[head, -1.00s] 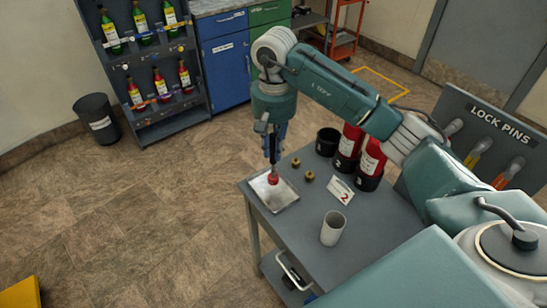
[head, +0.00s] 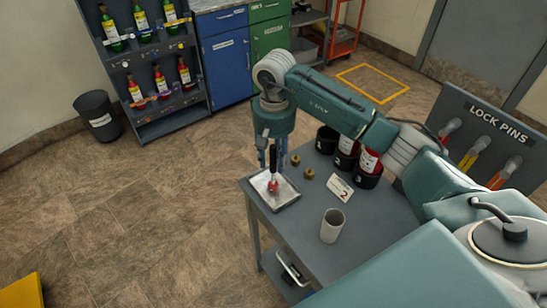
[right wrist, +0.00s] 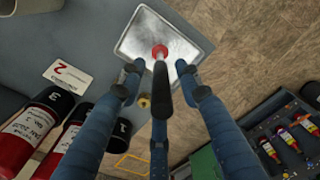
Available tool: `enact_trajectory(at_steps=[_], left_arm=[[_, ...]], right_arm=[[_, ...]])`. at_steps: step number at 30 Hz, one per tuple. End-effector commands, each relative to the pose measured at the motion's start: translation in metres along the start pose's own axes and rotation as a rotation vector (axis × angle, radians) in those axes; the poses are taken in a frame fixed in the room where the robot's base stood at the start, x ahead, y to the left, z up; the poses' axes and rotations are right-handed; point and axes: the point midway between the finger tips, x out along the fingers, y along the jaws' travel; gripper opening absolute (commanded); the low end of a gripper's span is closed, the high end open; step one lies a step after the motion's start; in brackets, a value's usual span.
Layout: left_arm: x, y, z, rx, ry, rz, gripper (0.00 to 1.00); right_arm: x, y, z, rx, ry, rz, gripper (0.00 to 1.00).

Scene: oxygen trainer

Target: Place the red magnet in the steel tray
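The red magnet (head: 272,186) has a red end, a thin stem and a dark handle. It is upright in the steel tray (head: 288,198), red end down, at the table's left corner. In the right wrist view, the red end (right wrist: 160,51) shows against the bare metal of the tray (right wrist: 140,38), with the dark handle pointing towards the camera. My right gripper (head: 272,158) is above the tray, around the handle. Its blue fingers (right wrist: 160,76) are spread, with gaps on both sides of the handle. My left gripper is not in view.
Two brass pieces (head: 309,174), a card marked 2 (head: 340,188) and a grey cup (head: 332,226) are on the table (head: 290,226). Red cylinders in black holders (head: 367,170) stand behind, partly hidden by my arm. The lock pins panel (head: 492,135) is at the right.

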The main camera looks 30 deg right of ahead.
Motion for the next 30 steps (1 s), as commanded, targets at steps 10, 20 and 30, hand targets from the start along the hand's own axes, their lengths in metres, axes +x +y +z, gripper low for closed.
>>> enact_trajectory(at_steps=[10,20,30], left_arm=[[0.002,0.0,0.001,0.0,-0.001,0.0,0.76],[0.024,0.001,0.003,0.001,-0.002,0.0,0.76],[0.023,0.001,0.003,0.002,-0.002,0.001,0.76]], right_arm=[[-0.011,0.0,-0.001,0.0,0.003,-0.001,0.34],[-0.08,0.0,-0.002,0.0,0.006,-0.001,0.34],[-0.122,0.0,0.0,0.001,0.0,0.0,0.34]])
